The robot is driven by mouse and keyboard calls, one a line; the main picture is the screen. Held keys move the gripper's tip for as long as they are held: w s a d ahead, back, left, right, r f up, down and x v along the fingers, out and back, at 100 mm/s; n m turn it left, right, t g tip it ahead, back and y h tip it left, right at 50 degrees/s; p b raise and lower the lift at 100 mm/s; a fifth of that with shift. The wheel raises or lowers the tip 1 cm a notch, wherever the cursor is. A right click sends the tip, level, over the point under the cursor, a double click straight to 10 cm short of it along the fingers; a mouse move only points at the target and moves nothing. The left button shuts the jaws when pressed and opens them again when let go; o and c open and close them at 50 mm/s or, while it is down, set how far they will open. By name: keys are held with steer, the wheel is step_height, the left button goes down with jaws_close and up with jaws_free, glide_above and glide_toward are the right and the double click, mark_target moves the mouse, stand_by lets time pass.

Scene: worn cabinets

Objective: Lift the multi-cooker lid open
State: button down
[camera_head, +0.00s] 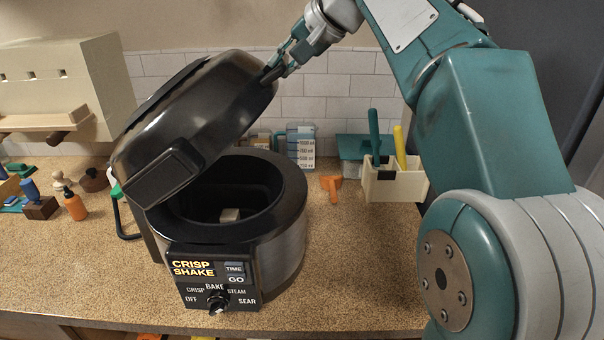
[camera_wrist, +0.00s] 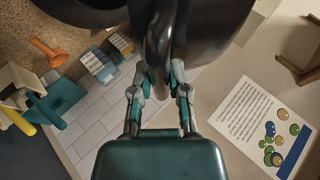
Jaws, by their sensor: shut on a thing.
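The multi-cooker (camera_head: 280,240) stands on the counter, with a dark round body and a front panel marked CRISP SHAKE. Its black lid (camera_head: 200,120) is tilted up, hinged at the left, and the pot's opening shows below it. A small pale block (camera_head: 230,214) lies inside the pot. My gripper (camera_head: 272,74) is at the lid's raised upper right edge. In the wrist view, my gripper (camera_wrist: 160,82) has its fingers on both sides of a dark part of the lid (camera_wrist: 205,30), shut on it. The exact grip contact is partly hidden.
A cream caddy (camera_head: 392,182) with teal and yellow handles stands at the right, beside an orange tool (camera_head: 331,187) and a measuring container (camera_head: 301,146). Bottles and small items (camera_head: 75,204) stand at left. A cream cabinet (camera_head: 65,85) is close behind the lid. The front right counter is clear.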

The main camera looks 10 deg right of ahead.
steer(key=shift+h, duration=0.7)
steer(key=shift+w+a+r, duration=0.2)
steer(key=shift+a+r, duration=0.7)
steer(key=shift+r, duration=0.15)
steer(key=shift+w+a+r, duration=0.2)
steer(key=shift+a+r, duration=0.7)
steer(key=shift+r, duration=0.15)
steer(key=shift+s+r, duration=0.1)
